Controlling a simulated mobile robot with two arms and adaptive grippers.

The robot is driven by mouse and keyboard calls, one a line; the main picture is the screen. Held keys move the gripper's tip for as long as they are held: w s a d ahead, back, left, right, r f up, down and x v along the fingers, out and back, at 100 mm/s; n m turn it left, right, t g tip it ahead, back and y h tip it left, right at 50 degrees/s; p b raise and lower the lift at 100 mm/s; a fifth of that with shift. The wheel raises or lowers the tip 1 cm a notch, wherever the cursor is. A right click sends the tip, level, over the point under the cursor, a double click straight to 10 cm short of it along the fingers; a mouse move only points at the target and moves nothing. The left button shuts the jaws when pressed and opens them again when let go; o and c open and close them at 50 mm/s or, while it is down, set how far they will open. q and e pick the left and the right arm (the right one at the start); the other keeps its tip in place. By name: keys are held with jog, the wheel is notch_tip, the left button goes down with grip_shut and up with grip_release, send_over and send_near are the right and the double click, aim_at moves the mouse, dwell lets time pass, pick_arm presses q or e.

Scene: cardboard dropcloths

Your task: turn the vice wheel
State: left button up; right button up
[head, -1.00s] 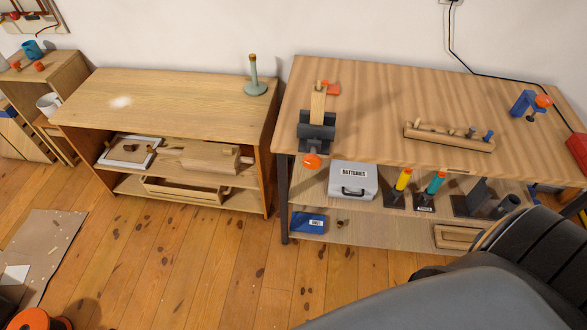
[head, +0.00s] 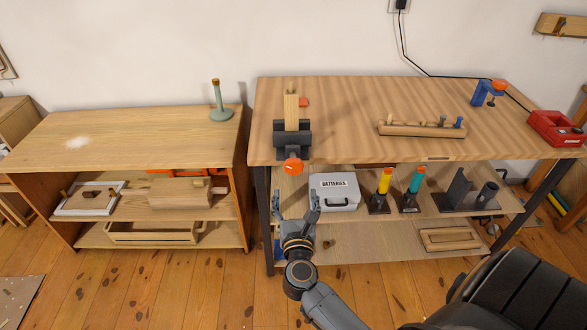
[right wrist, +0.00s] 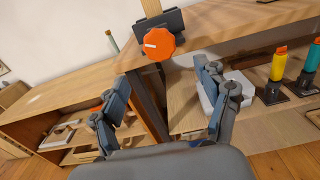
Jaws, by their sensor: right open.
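The vice (head: 292,140) is dark grey and stands at the front left edge of the workbench, with a wooden piece (head: 291,108) upright in its jaws. Its orange wheel (head: 293,166) faces out over the bench's front edge. The wheel also shows in the right wrist view (right wrist: 159,44), with a pale mark on its face. My right gripper (head: 296,204) is open and empty, below and in front of the wheel, apart from it. In the right wrist view its fingers (right wrist: 165,100) are spread, with the wheel above the gap between them. My left gripper is not in view.
The workbench (head: 350,100) carries a wooden tool rack (head: 422,130), a blue clamp (head: 482,93) and a red box (head: 556,128). A grey batteries case (head: 334,190) stands on the shelf below, close to my right gripper. A low wooden cabinet (head: 130,135) stands left.

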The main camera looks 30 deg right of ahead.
aim_at(294, 170)
jog(key=x, duration=1.1)
jog(key=shift+w+d+p, duration=0.1)
jog(key=shift+w+p, duration=0.2)
jog(key=shift+p, duration=0.05)
jog(key=shift+c, duration=0.5)
jog(key=c, duration=1.1)
